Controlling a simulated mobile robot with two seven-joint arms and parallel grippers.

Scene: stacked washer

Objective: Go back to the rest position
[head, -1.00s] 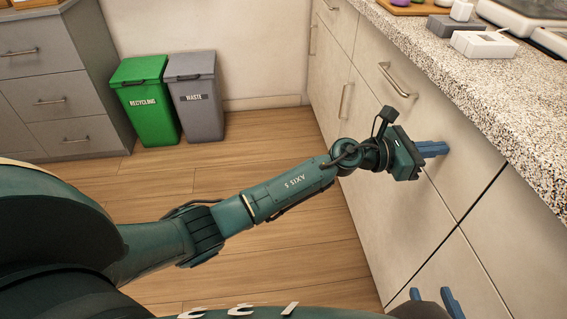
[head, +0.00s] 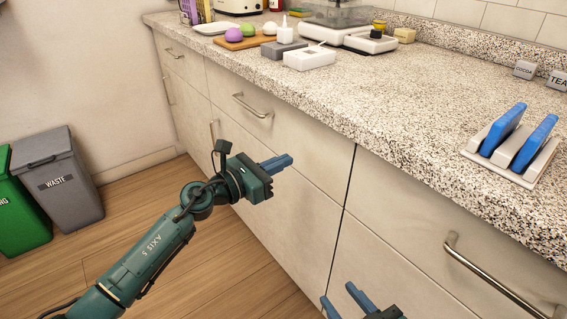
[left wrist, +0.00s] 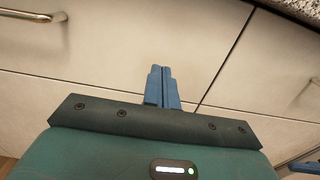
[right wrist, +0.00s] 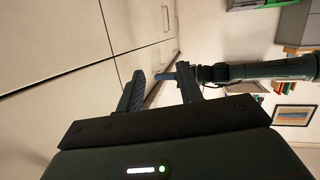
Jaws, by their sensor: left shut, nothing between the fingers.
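My left gripper (head: 284,162) is shut and empty, in front of the pale cabinet fronts, below the counter edge. Its blue fingers lie together in the left wrist view (left wrist: 162,82), pointing at the cabinet panels; I cannot tell the exact gap. My right gripper (head: 345,298) shows at the bottom of the head view, lower and further right. Its fingers stand apart, with nothing seen between them, also in the right wrist view (right wrist: 160,88). My left arm and gripper show beyond them there.
A speckled counter (head: 400,110) overhangs the cabinets. Drawer handles stick out at the middle (head: 252,106) and lower right (head: 490,276). A white rack (head: 536,166) with blue items stands on the counter. A grey waste bin (head: 66,185) stands left. Wood floor is open beside my left arm.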

